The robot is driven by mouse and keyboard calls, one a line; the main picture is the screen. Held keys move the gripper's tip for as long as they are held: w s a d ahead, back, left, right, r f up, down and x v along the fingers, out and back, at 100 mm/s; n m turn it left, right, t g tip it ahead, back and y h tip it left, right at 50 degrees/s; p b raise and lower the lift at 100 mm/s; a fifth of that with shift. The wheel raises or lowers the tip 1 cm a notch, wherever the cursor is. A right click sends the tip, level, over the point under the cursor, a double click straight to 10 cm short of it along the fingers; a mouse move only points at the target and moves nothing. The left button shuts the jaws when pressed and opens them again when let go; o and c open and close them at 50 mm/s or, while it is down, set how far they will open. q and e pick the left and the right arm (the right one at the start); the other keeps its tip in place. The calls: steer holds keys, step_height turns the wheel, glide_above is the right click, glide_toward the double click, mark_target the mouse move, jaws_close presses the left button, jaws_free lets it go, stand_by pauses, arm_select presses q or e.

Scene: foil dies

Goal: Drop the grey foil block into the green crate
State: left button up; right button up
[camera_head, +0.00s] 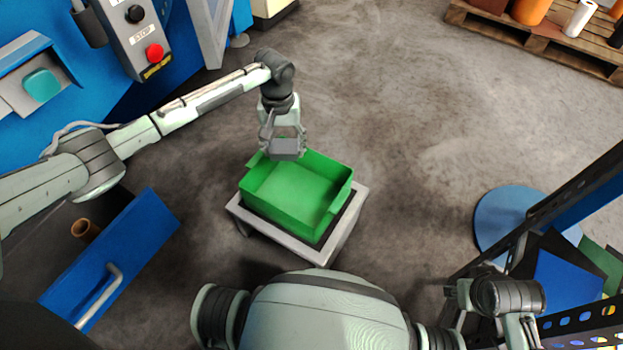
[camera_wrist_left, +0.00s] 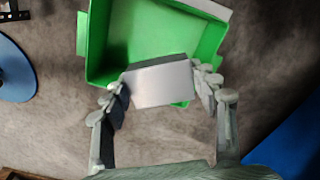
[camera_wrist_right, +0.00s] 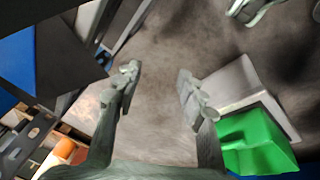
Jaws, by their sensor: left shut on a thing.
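The grey foil block (camera_head: 286,147) is held between the fingertips of my left gripper (camera_head: 284,140). The same block (camera_wrist_left: 160,83) shows pale grey in the left wrist view, with a finger at each end. The green crate (camera_head: 300,205) is open and looks empty inside where visible. The block is over or just beyond the crate's far edge, above it; the exact offset is hard to tell. The crate (camera_wrist_left: 97,45) also shows behind the block in the left wrist view. My right gripper (camera_wrist_right: 158,78) has its fingers apart and is empty.
The crate stands on a small grey table (camera_head: 336,240). A blue open drawer (camera_head: 120,255) and a blue machine with a red stop button (camera_head: 155,53) are at left. A dark rack (camera_head: 560,215) and round blue base (camera_head: 510,215) stand at right. A loaded pallet (camera_head: 530,42) is far right.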

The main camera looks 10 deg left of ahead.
arm_select(q)
steer(key=shift+w+d+f, duration=0.25)
steer(key=shift+w+f, duration=0.35)
steer(key=shift+f, duration=0.25)
steer(key=shift+f+b, duration=0.25)
steer(key=shift+b, duration=0.25)
steer(key=shift+f+b, duration=0.75)
steer(key=shift+b, duration=0.3)
arm_select(e)
steer(key=w+d+v, duration=0.1)
steer(key=v, duration=0.5)
steer(key=w+a+r+n+t+y+b, duration=0.1)
steer(key=w+a+r+t+y+b, duration=0.2)
steer(key=w+a+r+t, duration=0.7)
arm_select(q)
steer(key=shift+f+b, duration=1.2)
steer(key=shift+f, duration=0.7)
arm_select(e)
steer(key=w+a+r+t+y, duration=0.3)
steer(key=a+r, duration=0.3)
steer(key=r, duration=0.3)
steer(key=shift+w+a+n+t, duration=0.35)
steer(key=shift+w+n+t, duration=0.05)
steer(key=shift+w, duration=0.05)
